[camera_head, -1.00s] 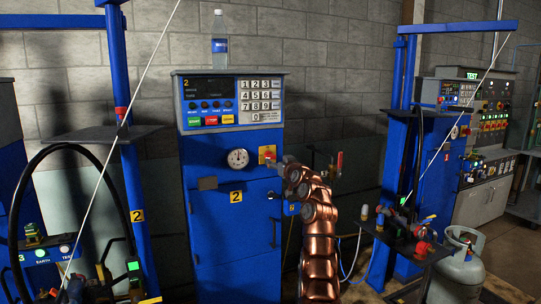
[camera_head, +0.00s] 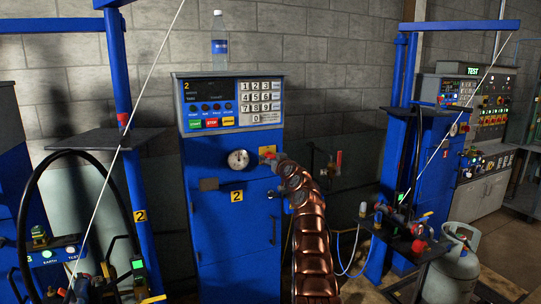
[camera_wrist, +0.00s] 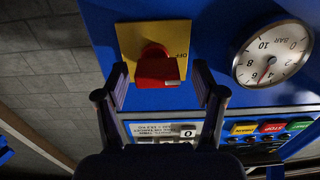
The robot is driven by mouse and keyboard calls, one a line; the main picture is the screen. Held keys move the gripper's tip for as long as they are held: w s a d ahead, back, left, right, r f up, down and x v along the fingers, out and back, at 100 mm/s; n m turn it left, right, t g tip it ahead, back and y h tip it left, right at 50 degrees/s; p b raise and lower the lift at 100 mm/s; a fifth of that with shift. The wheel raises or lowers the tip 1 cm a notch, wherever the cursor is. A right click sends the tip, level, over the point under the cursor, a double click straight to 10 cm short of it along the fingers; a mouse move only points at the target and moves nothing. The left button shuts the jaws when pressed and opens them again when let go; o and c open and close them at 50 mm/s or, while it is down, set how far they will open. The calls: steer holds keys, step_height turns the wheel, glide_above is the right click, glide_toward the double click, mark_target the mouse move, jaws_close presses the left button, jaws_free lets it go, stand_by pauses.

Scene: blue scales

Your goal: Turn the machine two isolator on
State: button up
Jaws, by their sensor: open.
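Machine two is a tall blue cabinet (camera_head: 235,235) with a yellow "2" label, in the middle of the head view. Its isolator is a red rotary knob (camera_wrist: 157,67) on a yellow plate (camera_wrist: 131,37), seen in the wrist view. Upside-down lettering that looks like OFF shows beside the knob. In the head view only part of the yellow plate (camera_head: 266,149) shows; my arm hides the knob. My gripper (camera_wrist: 160,76) is open, with one finger on each side of the knob's near end. Gaps show between the fingers and the knob.
A round pressure gauge (camera_wrist: 271,53) sits beside the isolator, close to one finger. A keypad panel (camera_head: 232,100) is above, with a bottle (camera_head: 219,40) on top. A gas cylinder (camera_head: 458,252) and a shelf with valves stand at the right.

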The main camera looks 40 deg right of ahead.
steer(key=shift+w+d+p, duration=0.25)
steer(key=shift+w+p, duration=0.1)
steer(key=shift+p, duration=0.2)
steer(key=shift+f, duration=0.1)
steer(key=c, duration=1.1)
steer(key=shift+c, duration=0.2)
